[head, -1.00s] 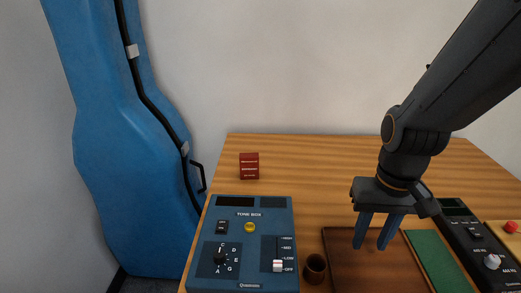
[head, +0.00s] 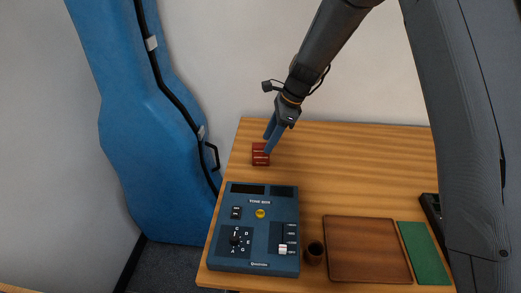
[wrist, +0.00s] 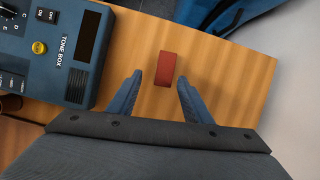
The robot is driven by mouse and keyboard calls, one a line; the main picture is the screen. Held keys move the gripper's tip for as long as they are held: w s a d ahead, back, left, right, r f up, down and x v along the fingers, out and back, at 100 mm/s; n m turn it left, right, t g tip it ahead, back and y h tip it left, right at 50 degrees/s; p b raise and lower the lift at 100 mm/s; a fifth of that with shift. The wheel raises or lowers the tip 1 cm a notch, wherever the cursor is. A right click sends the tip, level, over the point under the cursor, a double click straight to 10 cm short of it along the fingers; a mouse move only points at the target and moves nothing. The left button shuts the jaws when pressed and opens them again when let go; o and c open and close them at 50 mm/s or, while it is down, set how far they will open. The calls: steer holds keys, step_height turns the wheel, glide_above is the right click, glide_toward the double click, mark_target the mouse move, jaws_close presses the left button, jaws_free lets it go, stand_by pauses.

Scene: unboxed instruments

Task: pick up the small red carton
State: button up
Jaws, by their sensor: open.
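The small red carton (head: 260,154) stands on the wooden table near its back left part. It also shows in the wrist view (wrist: 166,68), ahead of and between the two blue fingers. My gripper (head: 268,142) is open and empty, tilted, close by the carton in the head view. In the wrist view my gripper (wrist: 158,84) has one finger on each side of the carton's near end, with gaps on both sides. I cannot tell how far above the table the fingertips are.
The blue tone box (head: 254,228) stands in front of the carton. A brown cup (head: 314,252), a brown tray (head: 367,222) and a green mat (head: 424,254) lie to its right. A blue instrument case (head: 150,130) stands left of the table. The table's back middle is clear.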

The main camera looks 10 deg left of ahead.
mark_target(257, 154)
steer(key=shift+w+a+m, duration=0.15)
steer(key=shift+a+m, duration=0.15)
steer(key=shift+a, duration=0.3)
steer(key=shift+a+f, duration=0.25)
steer(key=shift+f, duration=0.05)
steer(key=shift+p+x, duration=1.65)
steer(key=shift+x, duration=2)
steer(key=shift+w, duration=0.1)
steer(key=shift+c, duration=0.2)
steer(key=c, duration=1.1)
